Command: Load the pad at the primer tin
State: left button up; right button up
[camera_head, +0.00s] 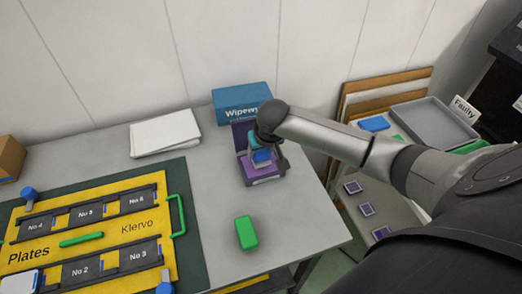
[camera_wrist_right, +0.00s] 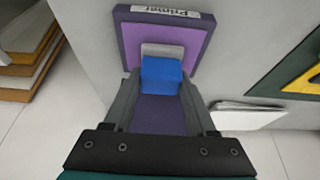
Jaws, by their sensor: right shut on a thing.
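The primer tin (camera_head: 264,178) is purple and stands open near the back right of the table, its lid raised behind it. My right gripper (camera_head: 262,163) is over the tin and shut on the blue pad (camera_head: 262,156). In the right wrist view the pad (camera_wrist_right: 161,75) sits between the fingers, with a pale grey part beyond its blue body. I cannot tell whether the pad touches the tin's inside. My left gripper is not in view.
A blue wipes box (camera_head: 240,104) stands behind the tin. A green block (camera_head: 246,233) lies in front. Left are white sheets (camera_head: 165,133) and a yellow plates board (camera_head: 105,243). A grey "Faulty" tray (camera_head: 432,122) is at right. The table between board and tin is clear.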

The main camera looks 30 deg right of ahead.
jog(key=shift+f, duration=0.55)
dwell(0.8)
jog(key=shift+s+f+p, duration=0.1)
jog(key=shift+p, duration=0.2)
dwell(2.1)
notch_tip(320, 180, up, 7)
jog(key=p, duration=0.9)
dwell(0.8)
